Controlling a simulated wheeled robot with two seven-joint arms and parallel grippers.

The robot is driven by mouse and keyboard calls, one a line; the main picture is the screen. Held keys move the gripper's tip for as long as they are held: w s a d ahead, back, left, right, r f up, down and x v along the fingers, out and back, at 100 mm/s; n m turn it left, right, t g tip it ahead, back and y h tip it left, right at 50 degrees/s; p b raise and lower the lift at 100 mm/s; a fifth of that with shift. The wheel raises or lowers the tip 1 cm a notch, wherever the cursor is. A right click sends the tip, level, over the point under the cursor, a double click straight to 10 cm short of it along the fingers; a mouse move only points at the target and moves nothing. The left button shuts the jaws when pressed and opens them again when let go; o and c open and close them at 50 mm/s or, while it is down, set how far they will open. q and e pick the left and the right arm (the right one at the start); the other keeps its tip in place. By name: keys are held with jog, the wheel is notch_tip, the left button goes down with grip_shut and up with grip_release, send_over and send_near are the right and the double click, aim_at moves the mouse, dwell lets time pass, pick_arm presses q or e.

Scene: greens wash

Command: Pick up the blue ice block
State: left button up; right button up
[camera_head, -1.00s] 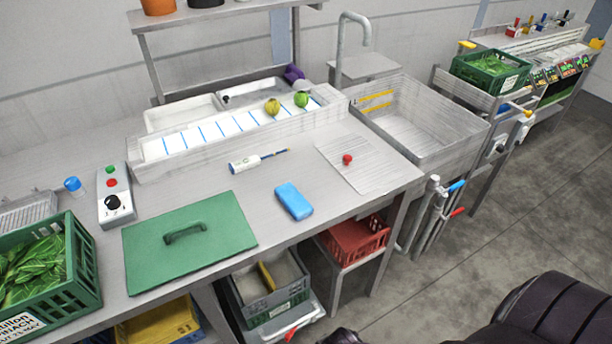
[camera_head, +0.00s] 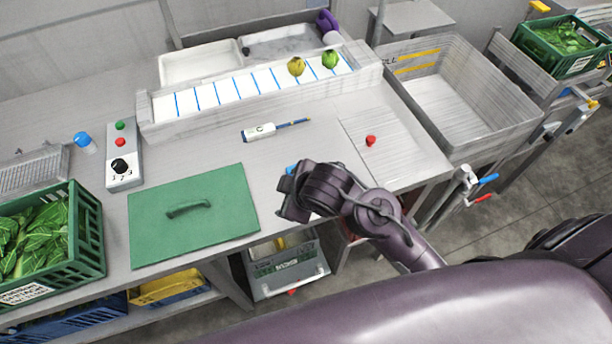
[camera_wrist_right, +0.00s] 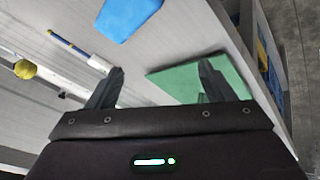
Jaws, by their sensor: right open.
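The blue ice block (camera_head: 291,169) lies on the grey worktop, right of the green board. In the head view my right gripper and wrist hide most of it, and only a small blue edge shows. In the right wrist view the blue ice block (camera_wrist_right: 128,14) lies ahead of the fingers, left of centre and cut off by the top edge. My right gripper (camera_wrist_right: 160,82) is open, with nothing between its fingers. In the head view my right gripper (camera_head: 290,196) is over the front part of the worktop, close to the block. My left gripper is not in view.
The green board (camera_head: 225,222) with a handle lies left of my right gripper. A spinach crate (camera_head: 88,235) stands at far left.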

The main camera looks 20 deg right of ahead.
jog(key=w+a+r+n+y, duration=0.2)
jog(key=a+r+n, duration=0.4)
jog(key=n, duration=0.8)
jog(key=d+f+n+h, duration=0.1)
jog(key=d+f+n, duration=0.1)
jog(key=d+n, duration=0.1)
jog(key=d+f+n+g+h, duration=0.1)
jog(key=d+f+n, duration=0.1)
jog(key=d+n, duration=0.2)
jog(key=d+f+n+h, duration=0.1)
jog(key=d+f+n, duration=0.1)
jog(key=d+n, duration=0.2)
jog(key=shift+w+d+f+n+g+h+p, duration=0.2)
jog(key=shift+w+d+n+g+h+p, duration=0.1)
jog(key=shift+n+g+h, duration=0.15)
jog(key=b+x, duration=0.2)
jog(key=x, duration=0.1)
jog(key=shift+f, duration=0.25)
jog(key=x, duration=0.4)
jog(key=shift+w+a+b, duration=0.1)
jog(key=shift+w+b, duration=0.1)
jog(key=shift+b, duration=0.2)
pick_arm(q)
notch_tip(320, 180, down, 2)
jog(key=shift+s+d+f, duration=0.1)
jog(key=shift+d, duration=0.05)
pick_arm(e)
jog(key=shift+c, duration=0.2)
jog(key=shift+r, duration=0.1)
jog(key=c, duration=1.1)
